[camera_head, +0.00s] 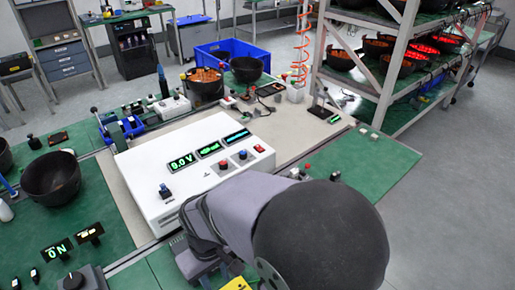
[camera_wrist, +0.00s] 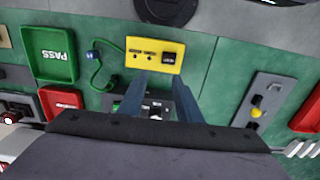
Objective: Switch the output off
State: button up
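The left display seems to read 9.0 V or 0.0 V. I cannot tell which control switches the output. My gripper (camera_wrist: 160,108) is open, its two blue-grey fingers apart and nothing held. Between the fingers shows a dark panel (camera_wrist: 156,96) with small controls, partly hidden. A yellow box (camera_wrist: 155,56) with a black switch lies beyond the fingertips. In the head view my arm hides most of the gripper.
A green PASS tray (camera_wrist: 54,55) and a red tray (camera_wrist: 62,101) lie left in the wrist view. A grey panel with a yellow knob (camera_wrist: 256,112) is at right. In the head view, a dark bowl (camera_head: 50,178) and small lit displays (camera_head: 57,249) are at left.

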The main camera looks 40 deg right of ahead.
dwell(0.3)
jog(key=shift+w+d, duration=0.1)
jog(key=shift+w, duration=0.05)
grip_shut()
jog(key=w+d+t, duration=0.1)
jog(key=w+d, duration=0.2)
jog(key=w+d+m+t+h+b, duration=0.1)
jog(key=w+d, duration=0.2)
jog(key=w, duration=0.1)
jog(key=w+d+t, duration=0.1)
jog(key=w+d, duration=0.2)
jog(key=w, duration=0.1)
jog(key=shift+f+t+h, duration=0.15)
jog(key=shift+t+h, duration=0.15)
jog(key=shift+h, duration=0.1)
jog(key=w+d+r+t+h+b, duration=0.1)
jog(key=w+d+r+t, duration=0.15)
jog(key=w+d, duration=0.4)
jog(key=w+d+r+t+b, duration=0.1)
jog(key=w+d+t+b, duration=0.2)
jog(key=d, duration=0.7)
jog(key=w+d+r+t+h, duration=0.15)
jog(key=w+d+t, duration=0.3)
jog(key=d, duration=0.45)
jog(key=s+d+r+n+t+y+b, duration=0.1)
jog(key=s+d+t+y, duration=0.2)
jog(key=s, duration=0.3)
jog(key=shift+d+r+y+b, duration=0.4)
jog(key=shift+d+y, duration=0.25)
jog(key=shift+d, duration=0.2)
